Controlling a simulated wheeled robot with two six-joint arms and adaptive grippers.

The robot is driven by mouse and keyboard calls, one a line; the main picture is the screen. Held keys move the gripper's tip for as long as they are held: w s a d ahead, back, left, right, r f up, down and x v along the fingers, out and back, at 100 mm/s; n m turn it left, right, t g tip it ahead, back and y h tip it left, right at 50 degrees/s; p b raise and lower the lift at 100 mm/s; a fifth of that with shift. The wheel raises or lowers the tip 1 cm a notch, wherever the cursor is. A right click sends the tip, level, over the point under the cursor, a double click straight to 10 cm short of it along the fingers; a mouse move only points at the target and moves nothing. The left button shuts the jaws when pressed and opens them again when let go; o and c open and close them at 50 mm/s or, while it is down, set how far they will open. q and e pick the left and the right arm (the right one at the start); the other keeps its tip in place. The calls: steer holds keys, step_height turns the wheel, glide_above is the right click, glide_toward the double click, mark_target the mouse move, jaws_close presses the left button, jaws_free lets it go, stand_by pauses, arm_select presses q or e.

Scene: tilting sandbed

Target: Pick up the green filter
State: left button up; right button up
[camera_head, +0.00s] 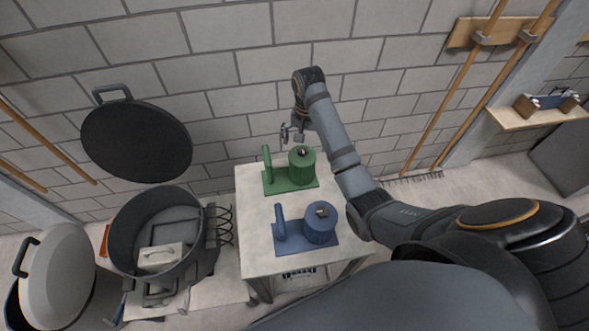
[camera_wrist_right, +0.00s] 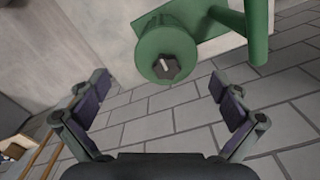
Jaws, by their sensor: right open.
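The green filter (camera_head: 301,167) stands upright on its green base plate at the back of a small white table (camera_head: 257,232). It has a round ribbed body, a dark knob on top and a green post at its left. My right gripper (camera_head: 292,133) is above and behind it, near the wall. In the right wrist view the green filter (camera_wrist_right: 166,52) is ahead of the gripper (camera_wrist_right: 155,92), beyond the two spread fingers, and nothing is between them. My left gripper is not in view.
A similar blue filter (camera_head: 320,224) on a blue plate stands at the front of the table. To the left is a large dark pot (camera_head: 127,232) with a pale box (camera_head: 161,257) inside. A dark lid (camera_head: 137,141) stands above it. A brick wall is close behind.

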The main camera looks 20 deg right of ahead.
mark_target(303, 151)
steer(key=f+b, duration=0.2)
steer(key=f, duration=0.1)
steer(key=f+b, duration=0.1)
steer(key=shift+w+f, duration=0.15)
steer(key=shift+w, duration=0.2)
steer(key=shift+w+f+b, duration=0.1)
steer(key=shift+f+b, duration=0.2)
steer(key=shift+f, duration=0.05)
steer(key=shift+f+b, duration=0.35)
steer(key=shift+b, duration=0.05)
steer(key=f+b, duration=0.4)
steer(key=shift+a+f+b, duration=0.25)
steer(key=shift+f+b, duration=0.1)
steer(key=shift+r, duration=0.2)
steer(key=c, duration=1.5)
arm_select(q)
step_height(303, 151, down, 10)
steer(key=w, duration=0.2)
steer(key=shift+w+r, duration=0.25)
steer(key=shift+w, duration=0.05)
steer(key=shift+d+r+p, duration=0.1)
steer(key=shift+p, duration=0.2)
arm_select(e)
steer(key=shift+r, duration=0.15)
